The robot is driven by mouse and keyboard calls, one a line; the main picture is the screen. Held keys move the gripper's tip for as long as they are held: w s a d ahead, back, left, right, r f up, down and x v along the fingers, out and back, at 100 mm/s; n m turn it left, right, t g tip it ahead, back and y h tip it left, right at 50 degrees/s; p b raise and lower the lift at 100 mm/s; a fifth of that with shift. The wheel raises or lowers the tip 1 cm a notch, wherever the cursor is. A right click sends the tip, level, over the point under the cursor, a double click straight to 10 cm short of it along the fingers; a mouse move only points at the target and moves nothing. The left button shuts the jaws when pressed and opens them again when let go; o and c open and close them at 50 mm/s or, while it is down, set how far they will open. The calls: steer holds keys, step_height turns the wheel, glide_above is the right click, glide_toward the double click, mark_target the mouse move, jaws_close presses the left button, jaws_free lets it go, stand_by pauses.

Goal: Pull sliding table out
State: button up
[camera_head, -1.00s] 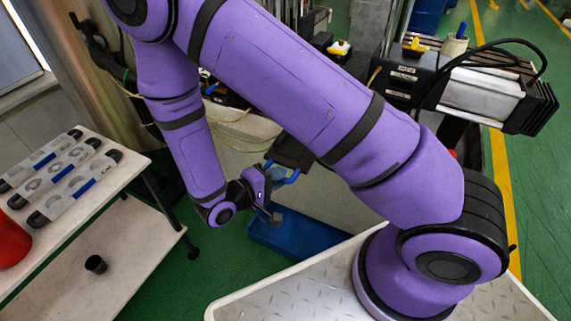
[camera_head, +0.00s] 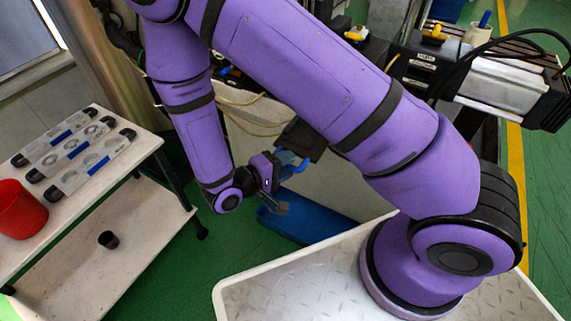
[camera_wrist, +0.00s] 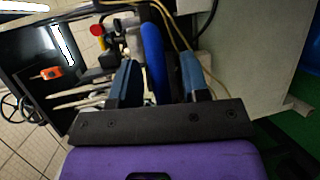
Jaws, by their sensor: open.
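A blue handle (camera_head: 292,163) sits at the edge of a dark plate (camera_head: 300,139), apparently the sliding table, on the machine beyond my arm. My gripper (camera_head: 282,186) is open beside and just below the handle in the head view. In the wrist view, my gripper's two grey-blue fingers (camera_wrist: 160,80) stand apart. A blue bar (camera_wrist: 152,50), apparently the handle, shows between them, with its near end by the fingers. I cannot tell whether a finger touches it. My arm hides much of the machine.
A blue bin (camera_head: 310,222) lies on the green floor below my gripper.

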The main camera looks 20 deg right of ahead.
steer(key=v, duration=1.1)
steer(key=shift+d, duration=0.1)
steer(key=d+r+m+g+y, duration=0.2)
steer(key=d+r+g+y, duration=0.15)
steer(key=d+r, duration=0.45)
steer(key=d+r+m+g+y, duration=0.2)
steer(key=d+r+g+y, duration=0.15)
steer(key=r, duration=0.95)
steer(key=s+d+r+t+y, duration=0.8)
steer(key=s+d+r, duration=0.2)
steer(key=r, duration=0.4)
steer(key=shift+s+d+r, duration=0.2)
steer(key=shift+s+r, duration=0.15)
